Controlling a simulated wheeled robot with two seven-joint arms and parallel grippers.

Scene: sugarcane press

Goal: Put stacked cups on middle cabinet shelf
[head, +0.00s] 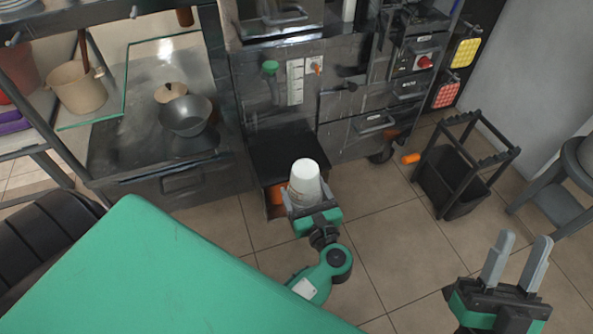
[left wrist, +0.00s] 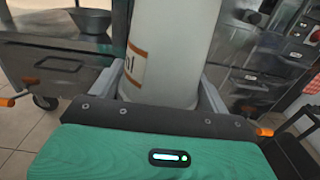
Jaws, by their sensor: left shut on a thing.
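A white stack of cups (head: 305,178) stands upright in my left gripper (head: 308,199), near the picture's middle in the head view. In the left wrist view the stack (left wrist: 167,50) fills the centre, with brown print on its side, between the two fingers. The left gripper is shut on it. A dark metal cabinet (head: 345,138) stands behind the cups, with a low black top (head: 285,150) and an opening below it, partly hidden by the cups. Which part is the middle shelf I cannot tell. My right gripper (head: 526,240) is open and empty at lower right.
A steel counter (head: 120,155) with a grey bowl (head: 186,115) and a beige pot (head: 76,88) is at left. A black rack (head: 462,170) and a grey stool (head: 555,195) stand at right. Tiled floor (head: 385,235) lies clear between the cabinet and my right gripper.

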